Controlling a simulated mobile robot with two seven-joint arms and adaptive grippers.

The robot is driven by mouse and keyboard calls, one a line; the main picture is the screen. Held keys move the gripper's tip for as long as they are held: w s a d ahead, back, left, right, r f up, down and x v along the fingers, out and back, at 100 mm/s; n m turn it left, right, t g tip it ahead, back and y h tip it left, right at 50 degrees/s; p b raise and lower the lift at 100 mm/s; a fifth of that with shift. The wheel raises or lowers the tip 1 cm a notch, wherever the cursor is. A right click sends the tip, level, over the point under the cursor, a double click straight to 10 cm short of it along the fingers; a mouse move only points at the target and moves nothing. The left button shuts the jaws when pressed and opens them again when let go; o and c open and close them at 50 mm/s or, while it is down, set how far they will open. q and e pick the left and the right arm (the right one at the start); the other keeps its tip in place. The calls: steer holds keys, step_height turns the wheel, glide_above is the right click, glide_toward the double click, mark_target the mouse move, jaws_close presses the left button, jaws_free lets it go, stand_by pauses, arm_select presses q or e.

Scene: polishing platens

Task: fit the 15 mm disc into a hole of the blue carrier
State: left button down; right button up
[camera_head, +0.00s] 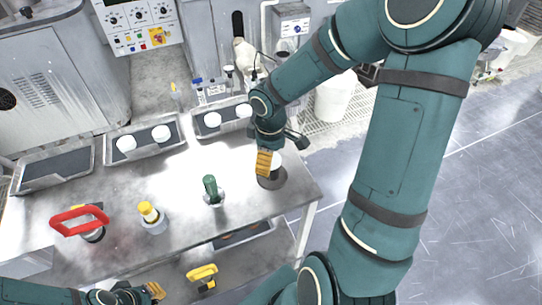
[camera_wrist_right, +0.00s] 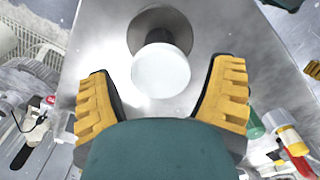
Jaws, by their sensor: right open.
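A white round piece (camera_head: 277,158) stands on a dark grey round base (camera_head: 272,182) near the right end of the steel bench. My right gripper (camera_head: 264,162) is beside it, coming down from above. In the right wrist view the white round top (camera_wrist_right: 161,71) lies between the two spread yellow fingers of my right gripper (camera_wrist_right: 163,80), with gaps on both sides. My left gripper (camera_head: 156,291) is low at the bottom left, only partly seen, and its opening does not show. I cannot make out a blue carrier or identify the 15 mm disc.
Two trays at the back (camera_head: 119,154) (camera_head: 196,129) hold white round pieces; a third tray (camera_head: 56,185) looks empty. A red-handled tool (camera_head: 80,220), a yellow-topped piece (camera_head: 148,211) and a green-handled piece (camera_head: 210,186) stand on the bench. A yellow-handled item (camera_head: 202,272) sits lower.

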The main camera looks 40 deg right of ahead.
step_height(320, 180, up, 12)
steer(key=p, duration=0.3)
steer(key=shift+p, duration=0.35)
steer(key=shift+r, duration=0.1)
